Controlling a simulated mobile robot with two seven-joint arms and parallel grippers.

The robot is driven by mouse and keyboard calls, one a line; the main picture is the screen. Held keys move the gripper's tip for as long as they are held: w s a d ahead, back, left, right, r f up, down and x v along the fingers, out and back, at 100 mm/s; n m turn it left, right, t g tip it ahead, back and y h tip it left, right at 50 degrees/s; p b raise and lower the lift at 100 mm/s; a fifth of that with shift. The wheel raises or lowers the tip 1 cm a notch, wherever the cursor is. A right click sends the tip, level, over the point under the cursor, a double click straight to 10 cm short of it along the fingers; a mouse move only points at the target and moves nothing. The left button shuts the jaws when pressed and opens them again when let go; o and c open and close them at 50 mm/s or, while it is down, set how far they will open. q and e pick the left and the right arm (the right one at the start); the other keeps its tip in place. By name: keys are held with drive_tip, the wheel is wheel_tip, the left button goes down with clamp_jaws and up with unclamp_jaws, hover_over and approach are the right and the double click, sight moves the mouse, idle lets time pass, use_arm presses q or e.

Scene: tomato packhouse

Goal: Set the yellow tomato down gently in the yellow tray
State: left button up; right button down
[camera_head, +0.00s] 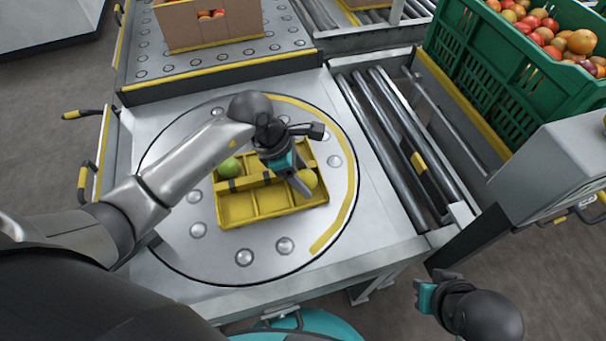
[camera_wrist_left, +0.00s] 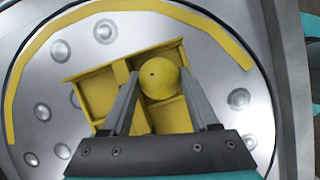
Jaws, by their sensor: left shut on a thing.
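The yellow tomato (camera_head: 307,180) is between the fingers of my left gripper (camera_head: 297,179), which is shut on it. In the left wrist view the tomato (camera_wrist_left: 158,77) sits between the two fingertips, over a compartment at one end of the yellow tray (camera_wrist_left: 172,116). I cannot tell whether it touches the tray floor. The yellow tray (camera_head: 237,209) lies on the round metal turntable, with its near compartments empty. A green tomato (camera_head: 229,167) lies in a far-left compartment. My gripper and wrist hide part of the tray. My right gripper (camera_head: 432,289) is off the table at lower right; its opening is unclear.
Metal ball studs cover the turntable (camera_head: 190,247), with a yellow arc around its right side. A roller conveyor (camera_head: 378,150) runs along the right. A green crate (camera_head: 480,75) of tomatoes stands at upper right. A cardboard box (camera_head: 183,28) with tomatoes stands at the back.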

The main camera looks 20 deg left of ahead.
use_arm(q)
drive_tip(key=shift+f, duration=0.15)
drive_tip(key=o, duration=1)
drive_tip(key=c, duration=0.3)
